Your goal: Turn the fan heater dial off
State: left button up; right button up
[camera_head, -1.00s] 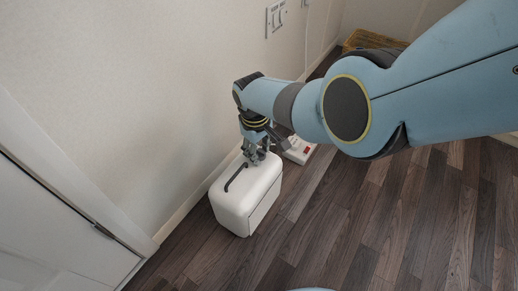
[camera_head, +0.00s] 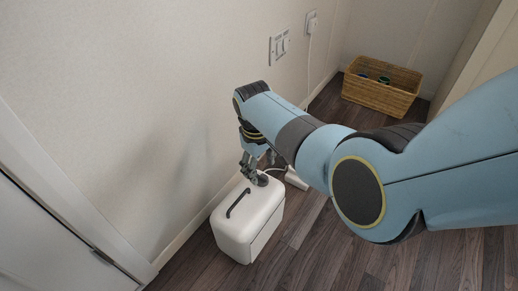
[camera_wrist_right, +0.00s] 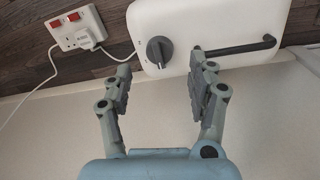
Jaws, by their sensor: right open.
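The fan heater (camera_head: 246,222) is a white box with rounded edges and a dark handle (camera_head: 238,203), standing on the floor by the wall. In the right wrist view its white top (camera_wrist_right: 215,20) shows the grey dial (camera_wrist_right: 159,52) and the handle (camera_wrist_right: 240,47). My right gripper (camera_head: 257,178) is over the far end of the heater's top and hides the dial in the head view. In the right wrist view the gripper (camera_wrist_right: 160,75) is open and empty, its fingers on either side of the dial's line and seemingly short of it. My left gripper is out of view.
A white socket block (camera_wrist_right: 80,28) with red switches and a plugged-in cable lies beside the heater. Wall switches (camera_head: 279,47) are above. A wicker basket (camera_head: 380,94) stands in the far corner. The wood floor to the right (camera_head: 300,260) is clear.

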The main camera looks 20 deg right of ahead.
notch_tip(320, 180, up, 7)
jog(key=shift+s+a, duration=0.2)
jog(key=shift+a, duration=0.1)
jog(key=shift+r, duration=0.1)
